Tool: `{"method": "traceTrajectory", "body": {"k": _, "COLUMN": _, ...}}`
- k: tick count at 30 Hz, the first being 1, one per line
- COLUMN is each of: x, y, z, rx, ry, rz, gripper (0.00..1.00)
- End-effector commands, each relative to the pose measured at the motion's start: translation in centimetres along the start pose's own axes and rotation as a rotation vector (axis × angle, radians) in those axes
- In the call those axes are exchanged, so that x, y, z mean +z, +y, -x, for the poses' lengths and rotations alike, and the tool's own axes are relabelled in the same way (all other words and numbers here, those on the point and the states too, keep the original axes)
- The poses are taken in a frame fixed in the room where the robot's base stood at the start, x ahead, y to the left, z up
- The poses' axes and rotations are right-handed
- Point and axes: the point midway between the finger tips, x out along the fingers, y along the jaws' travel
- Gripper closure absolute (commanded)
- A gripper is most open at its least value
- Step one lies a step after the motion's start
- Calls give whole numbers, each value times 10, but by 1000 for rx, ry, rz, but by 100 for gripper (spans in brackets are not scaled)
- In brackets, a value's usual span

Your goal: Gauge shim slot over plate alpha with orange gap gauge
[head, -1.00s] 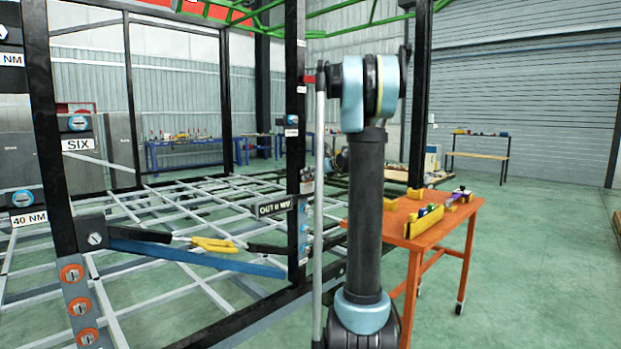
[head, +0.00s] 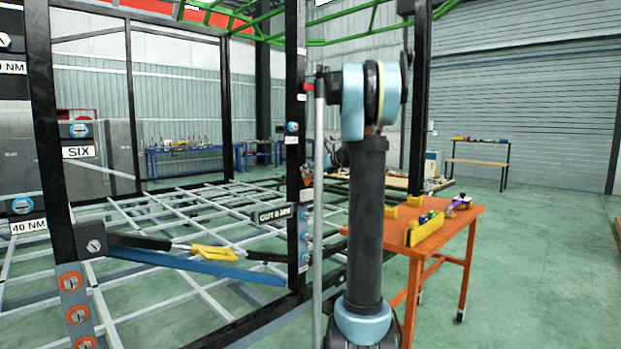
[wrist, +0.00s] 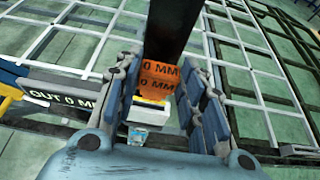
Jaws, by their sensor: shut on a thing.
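In the wrist view my gripper (wrist: 160,95) is shut on the orange gap gauge (wrist: 158,78), a small orange block lettered "0 MM", between its two dark blue-grey fingers. The gauge is in front of a black upright post (wrist: 170,30). A pale and yellow piece (wrist: 148,108) shows just below the gauge; whether they touch is unclear. I cannot pick out the shim slot or plate alpha.
An orange table (head: 455,236) with yellow blocks stands right of my arm. The black frame post (head: 295,150) is close on the left, with a yellow-handled tool (head: 212,252) and blue bar (head: 200,266) across the frame.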

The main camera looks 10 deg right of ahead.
Motion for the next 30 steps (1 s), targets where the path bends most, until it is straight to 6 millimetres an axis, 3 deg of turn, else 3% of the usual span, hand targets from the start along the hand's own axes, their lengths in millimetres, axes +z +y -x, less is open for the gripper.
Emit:
{"method": "traceTrajectory", "body": {"k": 19, "x": 29, "y": 0, "z": 12, "rx": 0, "ry": 0, "rz": 0, "gripper": 87}}
{"method": "traceTrajectory", "body": {"k": 30, "x": 32, "y": 0, "z": 13, "rx": 0, "ry": 0, "rz": 0, "gripper": 87}}
